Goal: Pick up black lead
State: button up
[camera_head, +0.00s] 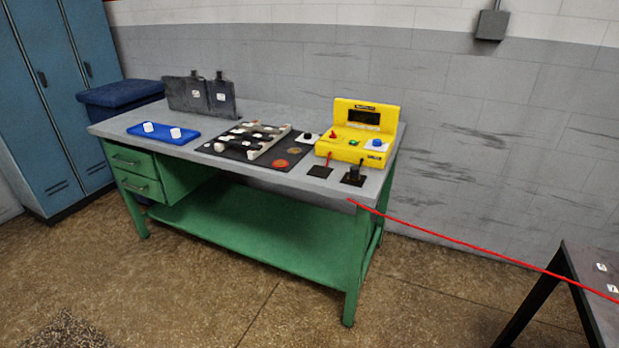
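A yellow tester (357,132) with a dark display and coloured knobs stands at the right end of the green workbench (262,118). Just in front of it a small black lead (353,173) stands on a dark square pad near the bench's front right corner. To its left a short red lead (327,160) rises from another dark square pad (319,172) beside the tester. The exact shape of the black lead is too small to make out. My gripper is not in view.
A dark mat (232,151) with several parts, a blue tray (163,134) and dark panels (199,95) are on the bench. A red line (470,246) stretches from the bench corner towards a dark table (577,290) at right. Blue lockers (58,100) stand at left. Floor in front is clear.

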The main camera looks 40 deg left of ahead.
aim_at(354, 176)
jog(key=u, duration=2.85)
jog(key=k, duration=0.95)
jog(key=z, duration=1)
jog(key=i, duration=1.1)
jog(key=u, duration=0.55)
jog(key=i, duration=1.45)
jog(key=z, duration=0.3)
